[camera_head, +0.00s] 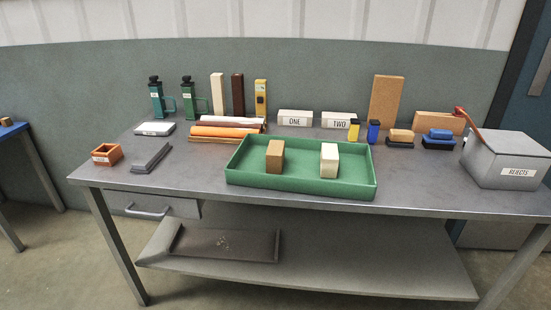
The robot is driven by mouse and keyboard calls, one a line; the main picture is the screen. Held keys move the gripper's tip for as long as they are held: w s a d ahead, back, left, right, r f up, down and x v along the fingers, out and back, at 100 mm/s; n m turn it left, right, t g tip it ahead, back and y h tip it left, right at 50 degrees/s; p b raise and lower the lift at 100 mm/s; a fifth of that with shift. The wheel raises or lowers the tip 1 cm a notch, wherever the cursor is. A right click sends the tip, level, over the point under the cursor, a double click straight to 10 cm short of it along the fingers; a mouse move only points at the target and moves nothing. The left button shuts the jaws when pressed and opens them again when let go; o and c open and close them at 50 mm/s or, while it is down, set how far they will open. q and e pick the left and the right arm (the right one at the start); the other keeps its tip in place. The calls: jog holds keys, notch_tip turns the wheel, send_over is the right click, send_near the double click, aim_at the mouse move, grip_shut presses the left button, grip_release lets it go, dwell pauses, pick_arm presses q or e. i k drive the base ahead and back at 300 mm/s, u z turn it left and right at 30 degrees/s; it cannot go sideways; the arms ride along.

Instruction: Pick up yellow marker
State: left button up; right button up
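A short upright yellow piece with a dark top, which looks like the yellow marker (354,131), stands on the grey table (430,192) behind the right end of the green tray (300,185). A similar blue marker (373,133) stands close to its right. A taller yellow object (261,98) with a dark spot stands farther back, left of the white blocks. Neither of my grippers is in view.
The tray holds a brown block (275,157) and a white block (329,161). White blocks labelled ONE (295,119) and TWO (339,121) stand behind it. A grey REJECTS box (508,160) is at right. Brushes (400,138) sit right of the markers.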

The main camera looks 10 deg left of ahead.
aim_at(354, 123)
jog(key=z, duration=1.4)
jog(key=i, duration=0.95)
jog(key=u, duration=2.3)
